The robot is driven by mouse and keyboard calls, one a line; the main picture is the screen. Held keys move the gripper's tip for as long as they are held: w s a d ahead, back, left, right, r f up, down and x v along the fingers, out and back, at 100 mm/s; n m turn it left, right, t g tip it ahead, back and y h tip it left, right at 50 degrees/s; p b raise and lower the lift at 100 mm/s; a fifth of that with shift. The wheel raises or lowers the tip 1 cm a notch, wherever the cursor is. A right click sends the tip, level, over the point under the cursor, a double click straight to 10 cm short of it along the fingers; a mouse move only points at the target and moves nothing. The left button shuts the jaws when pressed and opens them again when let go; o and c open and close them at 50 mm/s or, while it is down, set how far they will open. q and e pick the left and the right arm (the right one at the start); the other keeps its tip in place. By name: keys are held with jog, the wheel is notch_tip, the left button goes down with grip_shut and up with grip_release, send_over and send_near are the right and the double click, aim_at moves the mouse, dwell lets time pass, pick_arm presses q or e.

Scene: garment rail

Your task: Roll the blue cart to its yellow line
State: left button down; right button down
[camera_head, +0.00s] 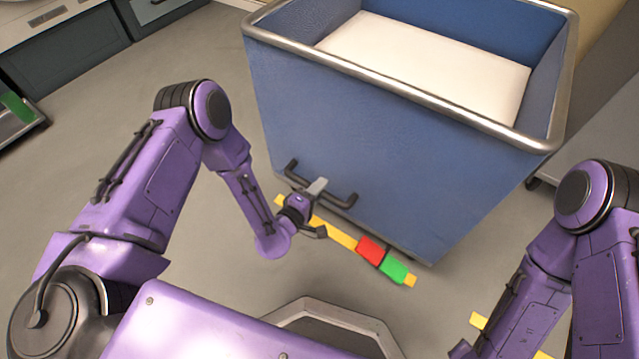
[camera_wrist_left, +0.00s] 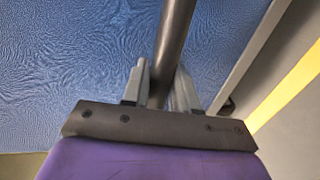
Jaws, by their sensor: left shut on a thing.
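The blue cart (camera_head: 350,130) stands in front of me, an open bin with a metal rim and a pale load (camera_head: 430,65) inside. Its dark handle bar (camera_head: 341,202) is on the near face. My left gripper (camera_head: 318,187) is shut on this handle; in the left wrist view the bar (camera_wrist_left: 172,45) runs between the fingers (camera_wrist_left: 160,85). A yellow line (camera_head: 338,236) lies on the floor along the cart's near lower edge, partly hidden by my left gripper. It also shows in the left wrist view (camera_wrist_left: 290,88). My right gripper's fingers are not visible.
A red patch (camera_head: 370,250) and a green patch (camera_head: 395,268) lie along the yellow line. Grey cabinets (camera_head: 70,55) stand at the upper left. The floor left of the cart is clear.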

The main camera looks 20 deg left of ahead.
pick_arm(q)
jog(key=shift+s, duration=0.5)
jog(key=c, duration=1)
grip_release()
jog(key=shift+d, duration=0.1)
jog(key=p+v, duration=0.3)
jog(key=v, duration=0.7)
jog(key=shift+s+a, duration=0.2)
jog(key=shift+a, duration=0.05)
